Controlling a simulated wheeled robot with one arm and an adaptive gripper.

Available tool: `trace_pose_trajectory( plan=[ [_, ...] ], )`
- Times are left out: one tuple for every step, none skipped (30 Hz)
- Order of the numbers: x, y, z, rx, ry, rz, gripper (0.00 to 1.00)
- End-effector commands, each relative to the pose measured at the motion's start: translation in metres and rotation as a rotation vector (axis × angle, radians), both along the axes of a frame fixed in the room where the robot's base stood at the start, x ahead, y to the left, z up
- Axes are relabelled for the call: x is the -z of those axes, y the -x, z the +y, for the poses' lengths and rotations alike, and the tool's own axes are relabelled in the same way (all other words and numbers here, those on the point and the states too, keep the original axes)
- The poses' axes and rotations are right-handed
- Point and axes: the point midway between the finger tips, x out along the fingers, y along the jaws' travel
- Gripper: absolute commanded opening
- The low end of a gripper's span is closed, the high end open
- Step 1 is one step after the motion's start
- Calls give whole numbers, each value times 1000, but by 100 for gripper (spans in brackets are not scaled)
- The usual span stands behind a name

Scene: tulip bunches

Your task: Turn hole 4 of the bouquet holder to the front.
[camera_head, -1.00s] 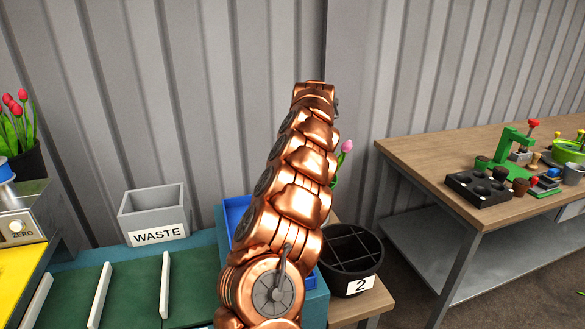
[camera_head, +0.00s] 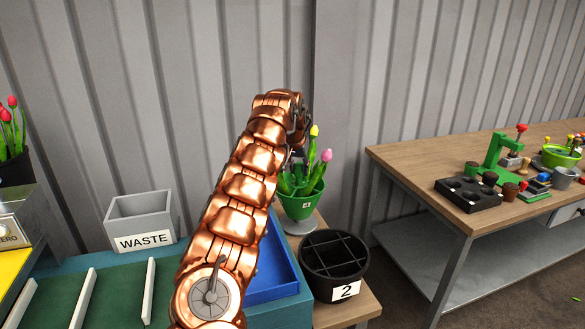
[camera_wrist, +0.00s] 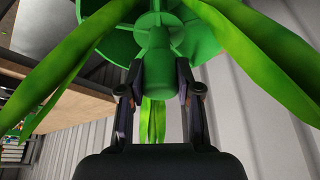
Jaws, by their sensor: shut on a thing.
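The bouquet holder (camera_head: 301,206) is a green cone-shaped pot on a pale round foot, right of my arm in the head view. A small white label on its front looks like a 4. A pink tulip (camera_head: 327,155) and a yellow tulip (camera_head: 314,131) stand up from it, with green leaves around. In the wrist view my gripper (camera_wrist: 160,85) is shut on the holder's green middle knob (camera_wrist: 155,48), one dark finger on each side. Leaves hang on both sides of the fingers. My arm hides the left part of the holder in the head view.
A black divided bucket (camera_head: 335,265) labelled 2 stands in front of the holder. A blue tray (camera_head: 275,285) is left of it. A grey WASTE bin (camera_head: 141,221) stands farther left. A wooden table (camera_head: 420,160) with tools is at right.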

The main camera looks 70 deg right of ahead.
Motion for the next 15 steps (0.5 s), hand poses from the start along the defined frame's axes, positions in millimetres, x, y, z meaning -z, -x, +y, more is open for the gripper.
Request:
trace_pose_trajectory(
  plan=[
    [-2,0,-1,5,5,-2,0],
    [-2,1,-1,6,5,-3,0],
    [-2,1,-2,8,5,-2,0],
    [-2,2,-2,9,5,-3,0],
    [-2,2,-2,10,5,-3,0],
    [-2,2,-2,10,5,-3,0],
    [-2,2,-2,10,5,-3,0],
    [-2,2,-2,10,5,-3,0],
    [-2,2,-2,10,5,-3,0],
    [-2,1,-2,9,5,-3,0],
    [-2,1,-2,9,5,-3,0],
    [-2,1,-2,9,5,-3,0],
    [-2,1,-2,9,5,-3,0],
    [-2,1,-2,9,5,-3,0],
    [-2,1,-2,9,5,-3,35]
  ],
)
